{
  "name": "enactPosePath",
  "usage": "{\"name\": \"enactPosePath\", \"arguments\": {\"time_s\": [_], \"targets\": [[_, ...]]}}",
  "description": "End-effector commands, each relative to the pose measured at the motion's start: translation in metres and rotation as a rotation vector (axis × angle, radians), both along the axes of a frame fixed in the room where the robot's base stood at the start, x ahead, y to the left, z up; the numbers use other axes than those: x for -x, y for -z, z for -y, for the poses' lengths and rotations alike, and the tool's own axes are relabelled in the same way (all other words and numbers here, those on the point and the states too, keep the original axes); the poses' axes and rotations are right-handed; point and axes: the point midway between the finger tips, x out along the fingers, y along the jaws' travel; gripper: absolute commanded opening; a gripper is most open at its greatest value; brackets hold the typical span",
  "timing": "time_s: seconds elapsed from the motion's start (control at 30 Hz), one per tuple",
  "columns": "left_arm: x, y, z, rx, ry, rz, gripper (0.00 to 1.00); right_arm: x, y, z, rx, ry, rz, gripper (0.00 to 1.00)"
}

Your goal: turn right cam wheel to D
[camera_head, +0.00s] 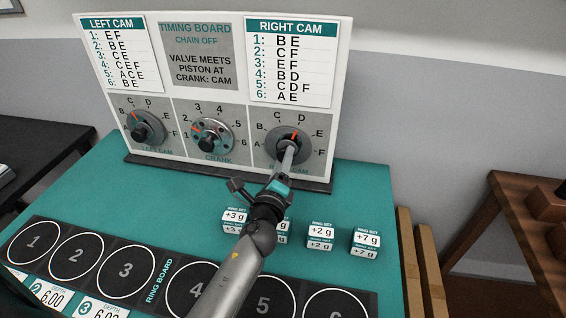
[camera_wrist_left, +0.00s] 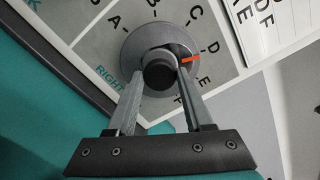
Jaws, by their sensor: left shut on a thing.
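The right cam wheel (camera_head: 275,151) is a grey disc with a dark hub on the lower right of the timing board (camera_head: 178,163). Its red mark points up toward D in the head view. In the wrist view the right cam wheel (camera_wrist_left: 135,48) fills the top middle, and its red mark lies on the D–E side, nearer D. My left gripper (camera_head: 289,153) reaches up to the wheel; its fingers partly hide the hub. In the wrist view my left gripper (camera_wrist_left: 160,78) has its two fingers on either side of the dark hub, shut on it. My right gripper is out of view.
The left cam wheel (camera_head: 146,128) and crank wheel (camera_head: 211,136) are to the left on the board. Several ring set boxes, one +7 g box (camera_head: 366,243) among them, stand on the teal table (camera_head: 130,205). The ring board (camera_head: 165,275) lies in front.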

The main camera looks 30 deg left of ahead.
Motion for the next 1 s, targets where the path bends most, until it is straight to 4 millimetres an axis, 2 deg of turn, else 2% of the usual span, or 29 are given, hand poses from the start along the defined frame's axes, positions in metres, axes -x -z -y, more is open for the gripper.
{"name": "enactPosePath", "arguments": {"time_s": [0.37,0.4,0.67,1.0], "targets": [[0.0002,0.0003,0.0001,0.005,-0.001,0.000,0.00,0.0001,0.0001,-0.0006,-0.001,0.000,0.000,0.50],[0.0001,0.0003,0.0001,0.004,-0.001,0.000,0.54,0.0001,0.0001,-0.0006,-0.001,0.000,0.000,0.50],[0.0001,0.0003,0.0001,0.004,-0.001,0.000,0.82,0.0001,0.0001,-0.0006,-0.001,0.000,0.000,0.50],[0.0037,0.0007,0.0012,0.004,0.000,0.000,0.82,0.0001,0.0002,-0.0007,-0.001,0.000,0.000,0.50]]}}
